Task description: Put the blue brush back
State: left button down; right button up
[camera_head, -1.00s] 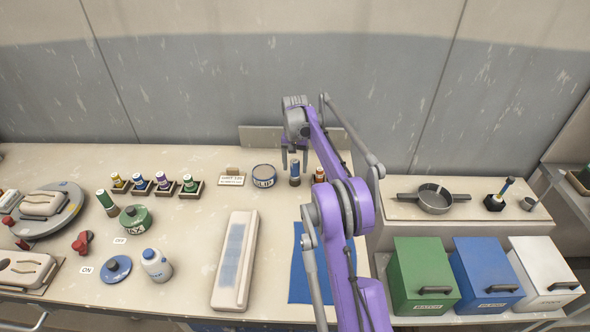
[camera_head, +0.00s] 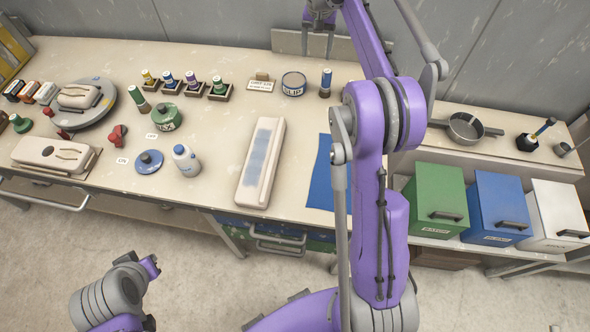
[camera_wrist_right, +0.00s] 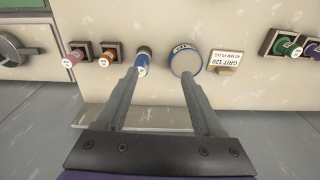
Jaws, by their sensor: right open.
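A brush with a blue upper part (camera_head: 544,127) stands tilted in a black pot (camera_head: 527,142) on the right-hand shelf, with no gripper near it. A separate blue cylinder (camera_head: 325,84) stands upright on the table, right of the SLIP tin (camera_head: 293,84). My right gripper (camera_head: 318,32) is open and empty, beyond the blue cylinder towards the wall. In the right wrist view its fingers (camera_wrist_right: 160,72) are apart; the blue cylinder (camera_wrist_right: 142,67) shows near the left fingertip, the SLIP tin near the right one. Only part of my left arm shows at lower left; no left fingertips show.
Several small bottles in wooden holders (camera_head: 219,96) line the back left. A long pale block (camera_head: 260,165) and blue mat (camera_head: 320,190) lie mid-table. A pan (camera_head: 465,128) sits left of the black pot. Green (camera_head: 436,195), blue and white bins stand in front.

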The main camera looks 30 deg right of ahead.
jog(key=s+a+r+n+t, duration=0.2)
jog(key=s+a+n+t, duration=0.15)
jog(key=s+a, duration=1.1)
jog(key=s+a+f+n+t, duration=0.1)
jog(key=s+a+f+n, duration=0.1)
jog(key=s+a+f, duration=0.3)
jog(key=s+a+f+n, duration=0.3)
jog(key=s+a+f, duration=0.2)
jog(key=s, duration=0.5)
jog(key=shift+a+f+t, duration=0.25)
jog(key=shift+f+t, duration=0.1)
jog(key=shift+f, duration=0.2)
